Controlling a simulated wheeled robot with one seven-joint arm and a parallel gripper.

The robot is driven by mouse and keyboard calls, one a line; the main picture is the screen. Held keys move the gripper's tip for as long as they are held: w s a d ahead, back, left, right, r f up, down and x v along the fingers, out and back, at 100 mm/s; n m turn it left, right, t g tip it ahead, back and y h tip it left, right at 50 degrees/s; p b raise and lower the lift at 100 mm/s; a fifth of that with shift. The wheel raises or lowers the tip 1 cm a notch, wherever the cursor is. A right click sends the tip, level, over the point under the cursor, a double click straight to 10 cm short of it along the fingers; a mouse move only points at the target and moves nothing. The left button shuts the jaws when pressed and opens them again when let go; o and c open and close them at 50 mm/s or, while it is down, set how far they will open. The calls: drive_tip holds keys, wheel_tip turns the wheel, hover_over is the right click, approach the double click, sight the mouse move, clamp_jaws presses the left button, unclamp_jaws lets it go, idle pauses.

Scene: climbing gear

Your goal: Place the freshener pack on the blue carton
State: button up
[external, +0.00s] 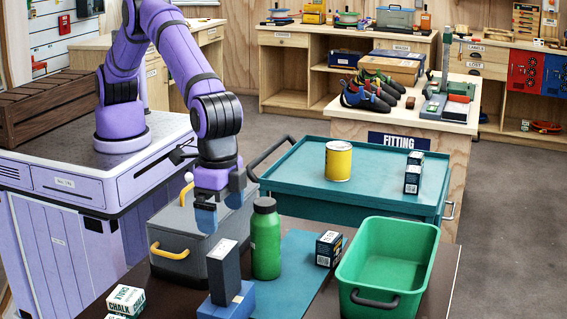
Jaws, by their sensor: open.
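A dark upright pack with a grey top (224,270), which I take for the freshener pack, appears to stand on the blue carton (240,306) at the front of the dark table. No label on it is readable. The carton's lower part is cut off by the picture's bottom edge. My gripper (220,208) is open and points down above the pack, with a visible gap between the fingertips and the pack's top. Nothing shows between the fingers.
A green bottle (265,240) stands close right of the pack. A grey case with a yellow handle (172,250) is behind it to the left. A small dark box (328,249) and a green bin (388,264) stand right. Chalk boxes (126,300) are at front left.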

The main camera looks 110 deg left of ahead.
drive_tip(key=shift+r, duration=0.75)
drive_tip(key=s+a+r+t, duration=0.1)
drive_tip(key=s+a+r, duration=0.2)
drive_tip(key=a+r, duration=0.55)
drive_tip(key=s+a+r+h, duration=0.1)
drive_tip(key=s+a+r, duration=0.2)
drive_tip(key=a+r, duration=0.6)
drive_tip(key=s+a+r+t, duration=0.1)
drive_tip(key=s+a+r, duration=0.3)
drive_tip(key=a+r, duration=0.5)
drive_tip(key=s+a+r+t, duration=0.1)
drive_tip(key=s+a+r, duration=0.1)
drive_tip(key=s+a, duration=0.6)
drive_tip(key=s+a+f, duration=0.1)
drive_tip(key=s+a, duration=0.3)
drive_tip(key=s, duration=0.4)
drive_tip(key=s+a+f+t, duration=0.1)
drive_tip(key=s+a+f, duration=0.1)
drive_tip(key=s+a, duration=0.3)
drive_tip(key=s+a+f+t+y, duration=0.1)
drive_tip(key=s+a, duration=0.4)
drive_tip(key=s, duration=0.5)
drive_tip(key=shift+s+f, duration=0.35)
drive_tip(key=shift+f, duration=0.3)
